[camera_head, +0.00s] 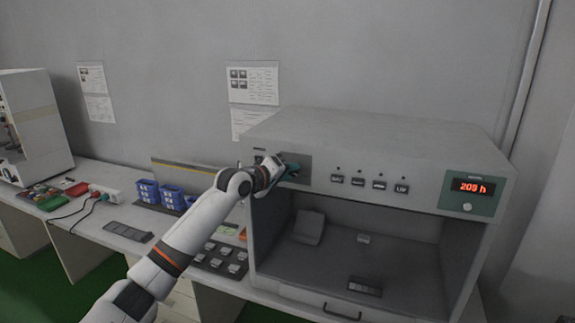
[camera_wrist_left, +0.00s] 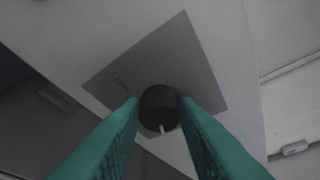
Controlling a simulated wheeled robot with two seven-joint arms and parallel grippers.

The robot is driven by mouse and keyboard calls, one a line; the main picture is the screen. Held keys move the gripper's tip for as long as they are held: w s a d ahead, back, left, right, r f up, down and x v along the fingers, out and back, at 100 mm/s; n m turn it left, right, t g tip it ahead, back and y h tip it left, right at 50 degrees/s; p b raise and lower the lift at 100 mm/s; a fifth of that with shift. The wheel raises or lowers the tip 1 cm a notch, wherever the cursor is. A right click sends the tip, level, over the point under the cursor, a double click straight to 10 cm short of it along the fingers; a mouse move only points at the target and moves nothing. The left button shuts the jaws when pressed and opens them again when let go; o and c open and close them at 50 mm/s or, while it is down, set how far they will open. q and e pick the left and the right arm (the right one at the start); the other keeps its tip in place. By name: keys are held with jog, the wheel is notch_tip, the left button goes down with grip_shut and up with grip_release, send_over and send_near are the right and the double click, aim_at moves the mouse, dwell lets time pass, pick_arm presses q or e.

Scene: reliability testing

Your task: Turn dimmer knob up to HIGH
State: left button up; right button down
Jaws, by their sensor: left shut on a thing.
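The dimmer knob (camera_wrist_left: 159,108) is a dark round knob with a pale pointer line, in the left wrist view. It sits on a grey panel (camera_wrist_left: 190,62) whose small print is too blurred to read. My left gripper (camera_wrist_left: 160,112) has its two green fingers on either side of the knob, shut on it. In the head view my left gripper (camera_head: 289,170) is at the dark panel on the upper left front of the grey light cabinet (camera_head: 380,140), and hides the knob there. My right gripper is not in view.
The cabinet front carries a row of buttons (camera_head: 358,182) and a display (camera_head: 473,187) reading 209 h. Its open chamber below holds a few small pieces. Blue bins (camera_head: 172,197), a dark tray (camera_head: 220,258) and a cable lie on the bench to the left.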

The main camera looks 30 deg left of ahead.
pick_arm(q)
jog(key=shift+m+g+y+p, duration=0.3)
jog(key=shift+m+p, duration=0.2)
dwell(0.3)
jog(key=o, duration=1)
jog(key=shift+c, duration=0.2)
jog(key=b+v, duration=0.4)
jog(key=v, duration=0.8)
jog(key=shift+b, duration=0.4)
jog(key=shift+f, duration=0.15)
